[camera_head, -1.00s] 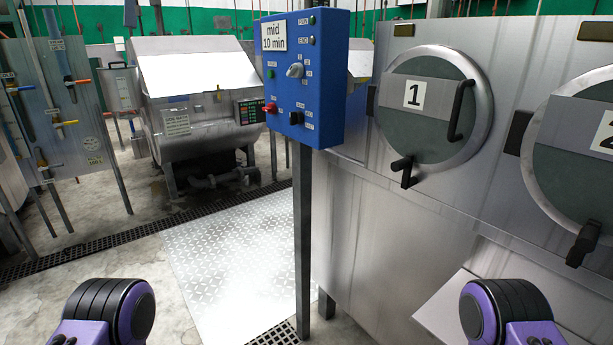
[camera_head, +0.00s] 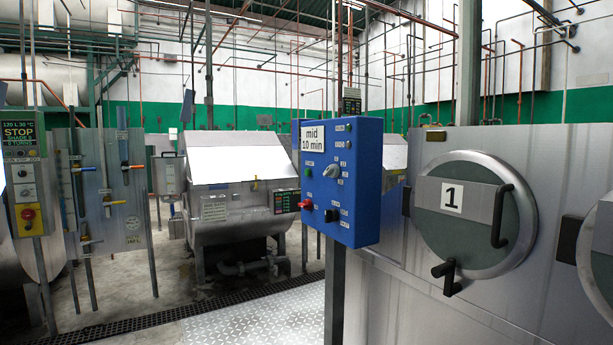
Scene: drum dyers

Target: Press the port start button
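A blue control box (camera_head: 365,200) stands on a grey post (camera_head: 333,300) in the middle of the camera_head view. Its front has a small green button (camera_head: 308,172), a grey knob (camera_head: 331,171), a red button (camera_head: 307,205) and a black switch (camera_head: 328,216). A label on it (camera_head: 312,140) reads "mid 10 min". At the far left, another control panel (camera_head: 22,172) has a display reading "STOP" (camera_head: 18,132) and a red button on yellow (camera_head: 28,214). I cannot tell which control is the port start button. Neither gripper is in view.
Drum door 1 (camera_head: 465,240) with black handles is right of the blue box. A steel drum machine (camera_head: 235,212) stands behind. A metal panel with levers (camera_head: 105,195) is at left. A tread plate (camera_head: 260,318) covers clear floor in front.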

